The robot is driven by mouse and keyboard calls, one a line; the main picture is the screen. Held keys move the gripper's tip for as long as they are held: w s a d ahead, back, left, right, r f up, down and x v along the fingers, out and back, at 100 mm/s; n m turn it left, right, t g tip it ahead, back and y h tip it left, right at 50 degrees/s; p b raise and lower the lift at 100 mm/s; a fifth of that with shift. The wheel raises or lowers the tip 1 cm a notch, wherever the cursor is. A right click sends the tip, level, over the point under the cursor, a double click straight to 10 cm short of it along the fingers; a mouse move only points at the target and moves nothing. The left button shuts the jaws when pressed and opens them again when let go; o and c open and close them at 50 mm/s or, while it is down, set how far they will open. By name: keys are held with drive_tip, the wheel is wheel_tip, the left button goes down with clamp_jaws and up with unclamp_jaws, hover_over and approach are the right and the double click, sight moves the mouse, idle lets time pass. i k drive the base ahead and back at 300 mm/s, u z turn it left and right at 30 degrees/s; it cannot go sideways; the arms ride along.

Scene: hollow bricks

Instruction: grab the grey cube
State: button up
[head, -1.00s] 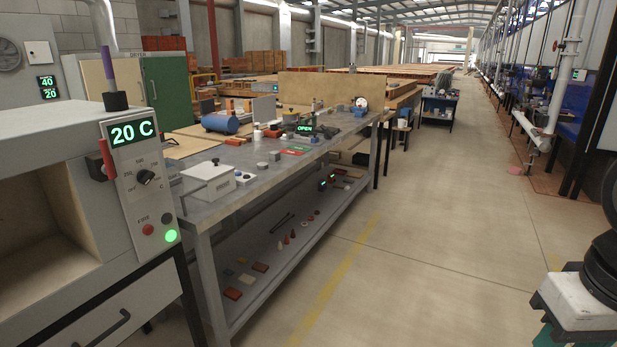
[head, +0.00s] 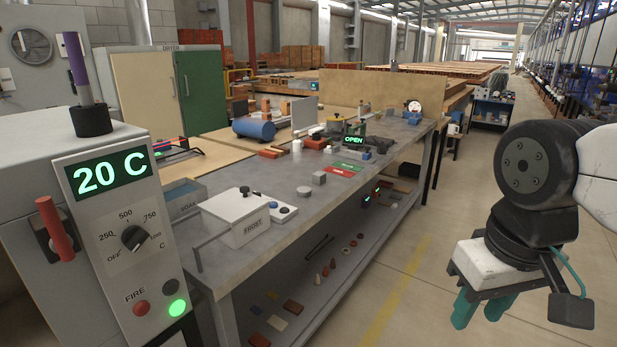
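A small grey cube (head: 319,178) stands on the grey metal workbench (head: 270,262), near its front edge, in the head view. A flat grey disc (head: 304,191) lies just left of it. My gripper (head: 477,314) is at the lower right, with two teal fingers pointing down and a gap between them. It looks open and empty. It is over the floor side, well right of the bench and apart from the cube.
A white FROST box (head: 238,217) and a small switch box (head: 281,210) stand left of the cube. Red and green pads (head: 342,170) lie behind it. A kiln panel (head: 125,222) fills the left. The lower shelf holds several small pieces. The aisle is clear.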

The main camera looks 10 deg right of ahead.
sight(318, 179)
drive_tip(key=z, duration=0.3)
drive_tip(key=i, duration=0.9)
drive_tip(key=u, duration=0.6)
drive_tip(key=i, duration=0.8)
drive_tip(key=u, duration=0.1)
